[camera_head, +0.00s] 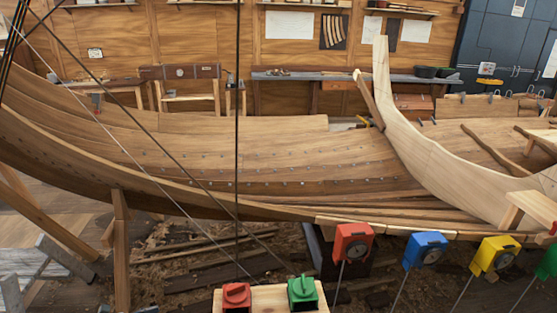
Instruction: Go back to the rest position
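Neither of my grippers shows in the head view, and no arm of mine can be made out. The task names no object. The large clinker wooden hull (290,158) fills the middle of the view, with rows of rivets along its planks. Its pale curved stem timber (425,150) rises at the right.
A red device (353,242), a blue device (425,250) and a yellow device (494,256) stand on thin rods at the lower right. A wooden stand (268,299) holds a red block (236,296) and a green block (302,292). Dark lines cross the left side.

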